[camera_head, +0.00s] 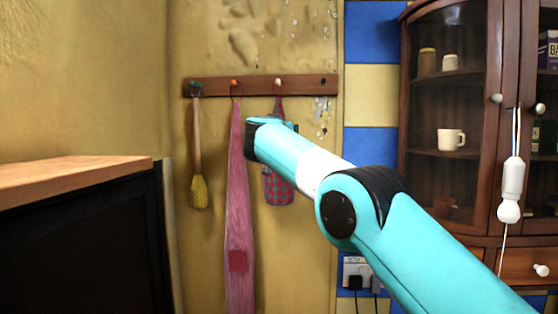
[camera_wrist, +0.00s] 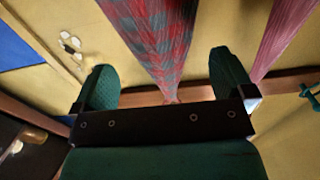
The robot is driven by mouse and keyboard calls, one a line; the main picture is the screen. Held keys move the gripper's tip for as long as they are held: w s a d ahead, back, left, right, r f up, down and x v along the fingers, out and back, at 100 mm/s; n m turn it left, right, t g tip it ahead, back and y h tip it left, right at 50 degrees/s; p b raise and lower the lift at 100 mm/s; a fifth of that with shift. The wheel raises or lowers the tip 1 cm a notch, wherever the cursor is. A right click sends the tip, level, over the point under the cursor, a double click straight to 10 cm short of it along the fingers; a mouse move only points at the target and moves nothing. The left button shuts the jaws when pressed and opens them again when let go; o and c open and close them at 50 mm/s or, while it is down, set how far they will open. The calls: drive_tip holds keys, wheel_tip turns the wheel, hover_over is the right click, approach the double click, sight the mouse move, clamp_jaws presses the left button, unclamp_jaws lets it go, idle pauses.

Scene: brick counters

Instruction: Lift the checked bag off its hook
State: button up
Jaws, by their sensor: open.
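The checked bag (camera_head: 278,188), red and grey-blue, hangs from a peg on the wooden hook rail (camera_head: 256,85). My arm hides its middle in the head view. In the wrist view, which is turned over, the bag (camera_wrist: 160,38) narrows towards its peg. My gripper (camera_wrist: 165,76) is open, with one dark green finger on each side of the bag's narrow upper part. I see no finger touching it. In the head view my gripper is mostly hidden behind my arm.
A long pink cloth (camera_head: 239,200) hangs just left of the bag, close to one finger in the wrist view (camera_wrist: 284,35). A yellow-headed brush (camera_head: 199,192) hangs further left. A glass-fronted cabinet (camera_head: 404,110) stands right; a wooden counter (camera_head: 70,175) is at left.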

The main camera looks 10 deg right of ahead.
drive_tip(key=p+x, duration=0.1)
drive_tip(key=p, duration=0.1)
drive_tip(key=p+x, duration=0.2)
drive_tip(key=shift+r, duration=0.3)
drive_tip(key=shift+w+d+f+p, duration=0.2)
drive_tip(key=shift+w+f+p, duration=0.1)
drive_tip(key=shift+w+p, duration=0.15)
drive_tip(key=c, duration=1.2)
